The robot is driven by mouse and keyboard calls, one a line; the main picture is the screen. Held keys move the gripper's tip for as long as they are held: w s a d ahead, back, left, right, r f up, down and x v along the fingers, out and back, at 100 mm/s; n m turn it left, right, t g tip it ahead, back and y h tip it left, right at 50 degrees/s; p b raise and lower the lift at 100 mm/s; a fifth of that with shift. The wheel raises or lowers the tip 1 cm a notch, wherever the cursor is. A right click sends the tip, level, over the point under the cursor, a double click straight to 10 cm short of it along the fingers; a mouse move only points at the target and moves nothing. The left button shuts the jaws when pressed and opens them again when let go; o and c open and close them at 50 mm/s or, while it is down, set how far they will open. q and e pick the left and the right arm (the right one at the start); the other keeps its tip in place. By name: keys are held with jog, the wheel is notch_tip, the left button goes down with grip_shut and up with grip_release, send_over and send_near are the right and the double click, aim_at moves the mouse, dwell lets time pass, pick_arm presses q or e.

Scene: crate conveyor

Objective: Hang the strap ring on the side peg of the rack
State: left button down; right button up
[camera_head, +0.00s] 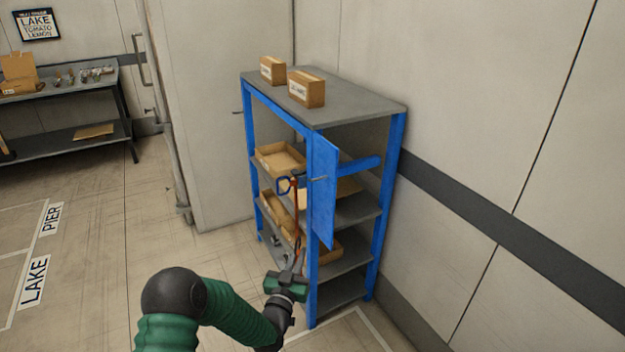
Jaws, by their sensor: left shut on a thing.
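My left gripper (292,265) is at the lower middle, in front of the rack's near left post. It is shut on the lower end of a thin red-orange strap (296,222). The strap runs straight up from it to a dark blue ring (284,187). The blue rack (311,270) has a side panel (322,200), and a thin grey peg (318,178) sticks out leftward from it. The ring is at the peg's height, close to its left end. I cannot tell whether the peg passes through the ring. My right gripper is not in view.
Two cardboard boxes (307,89) stand on the rack's top. Open trays (280,160) sit on its shelves. A wall is close on the right. A dark workbench (70,82) stands at the far left. The floor left of the rack is clear.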

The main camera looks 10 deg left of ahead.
pick_arm(q)
jog(key=w+a+r+b, duration=0.1)
jog(key=w+r+b, duration=0.2)
jog(key=w, duration=0.6)
jog(key=w+a+r+b, duration=0.2)
jog(key=w+r+b, duration=0.1)
jog(key=w, duration=0.7)
jog(key=shift+w+r+b, duration=0.15)
jog(key=shift+r+b, duration=0.2)
jog(key=shift+r, duration=0.5)
dwell(1.7)
jog(key=shift+s+a+r, duration=0.1)
jog(key=shift+s, duration=0.1)
dwell(0.4)
jog(key=shift+w+d+b, duration=0.5)
jog(key=shift+w+d, duration=0.5)
